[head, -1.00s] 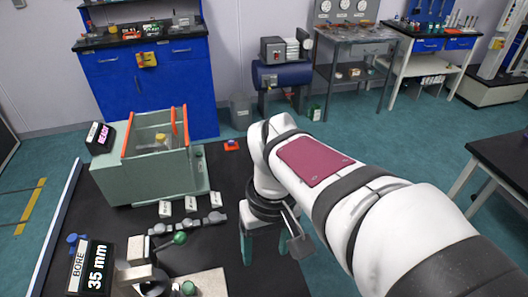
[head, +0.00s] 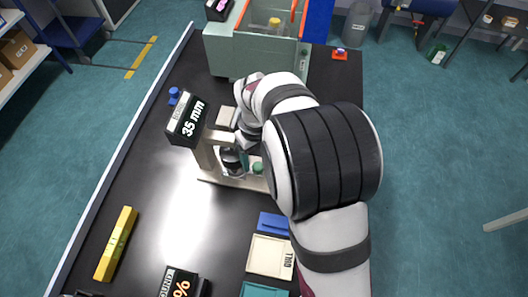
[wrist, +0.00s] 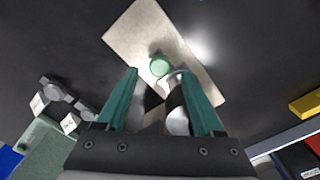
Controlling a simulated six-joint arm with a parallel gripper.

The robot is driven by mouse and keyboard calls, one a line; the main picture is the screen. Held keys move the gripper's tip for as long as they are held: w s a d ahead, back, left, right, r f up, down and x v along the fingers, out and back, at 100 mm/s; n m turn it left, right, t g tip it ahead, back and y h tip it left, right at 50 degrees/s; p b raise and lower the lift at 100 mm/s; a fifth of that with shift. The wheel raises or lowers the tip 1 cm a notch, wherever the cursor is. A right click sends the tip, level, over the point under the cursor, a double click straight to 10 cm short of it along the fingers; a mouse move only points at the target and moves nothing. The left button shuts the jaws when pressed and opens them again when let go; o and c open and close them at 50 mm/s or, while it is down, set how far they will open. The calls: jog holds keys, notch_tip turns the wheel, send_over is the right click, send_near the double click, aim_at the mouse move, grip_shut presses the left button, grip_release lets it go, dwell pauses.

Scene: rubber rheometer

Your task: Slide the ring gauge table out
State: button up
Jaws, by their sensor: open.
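The bore gauge (head: 187,122) stands on the black bench with a display reading 35 mm. Its pale base plate (head: 228,181) carries a dark ring-like part (head: 231,158) and a green knob (head: 257,167). I cannot tell which part of it is the sliding ring table. In the wrist view the pale plate (wrist: 142,32) lies ahead of my gripper (wrist: 160,75). The teal fingers are open, with the green knob (wrist: 159,66) between their tips in the picture and a shiny metal cylinder (wrist: 177,115) beside the right finger. Contact cannot be seen. My arm hides the fingers in the head view.
A grey-green machine (head: 262,55) with orange edges stands at the far end of the bench. A yellow level-like bar (head: 116,243) lies front left. A cream tray (head: 269,255) and a blue block (head: 272,222) sit near my arm. The bench's left middle is clear.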

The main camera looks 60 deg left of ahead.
aim_at(258, 166)
jog(key=shift+f, duration=1.75)
jog(key=shift+c, duration=0.3)
grip_shut()
